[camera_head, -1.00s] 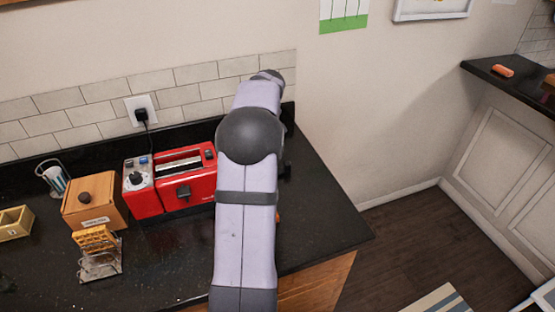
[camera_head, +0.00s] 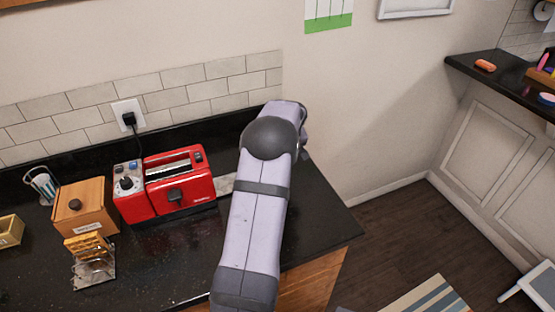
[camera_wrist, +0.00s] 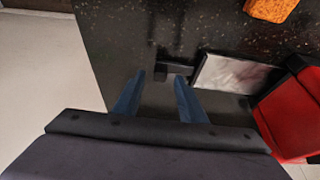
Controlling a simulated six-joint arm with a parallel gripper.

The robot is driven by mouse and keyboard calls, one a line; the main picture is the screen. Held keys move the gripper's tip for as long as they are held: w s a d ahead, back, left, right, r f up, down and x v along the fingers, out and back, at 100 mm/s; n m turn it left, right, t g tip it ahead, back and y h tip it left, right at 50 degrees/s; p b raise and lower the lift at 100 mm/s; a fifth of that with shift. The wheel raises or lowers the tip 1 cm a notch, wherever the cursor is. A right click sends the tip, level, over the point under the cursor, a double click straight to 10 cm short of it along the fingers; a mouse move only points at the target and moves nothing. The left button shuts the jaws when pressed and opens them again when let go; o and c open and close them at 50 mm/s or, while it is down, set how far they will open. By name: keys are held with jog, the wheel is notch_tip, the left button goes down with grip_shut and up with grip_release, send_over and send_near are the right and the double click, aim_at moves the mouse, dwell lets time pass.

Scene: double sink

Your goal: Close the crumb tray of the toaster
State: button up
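The red toaster (camera_head: 180,180) stands on the black counter; its right end also shows in the wrist view (camera_wrist: 292,112). Its crumb tray (camera_wrist: 235,73), a pale plate with a dark rim, sticks out from the toaster's side. A small dark handle (camera_wrist: 175,70) is at the tray's outer end. A strip of the tray (camera_head: 225,184) shows between toaster and arm in the head view. My gripper (camera_wrist: 159,86) is open and empty, its blue fingers apart, with the handle just beyond the fingertips. Contact with it cannot be told. My arm hides the gripper in the head view.
A brown wooden box (camera_head: 85,208) and a rack with toast (camera_head: 90,257) stand left of the toaster. A brown-orange item (camera_wrist: 270,9) lies on the counter near the tray. The tiled wall is behind; the counter's right end is close to my gripper.

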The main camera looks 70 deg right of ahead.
jog(key=shift+p+x, duration=0.35)
jog(key=shift+x, duration=0.95)
grip_shut()
jog(key=w+a+b, duration=0.3)
jog(key=w+a, duration=0.5)
jog(key=shift+w+a, duration=0.3)
jog(key=shift+r, duration=0.1)
grip_release()
jog(key=shift+s, duration=0.1)
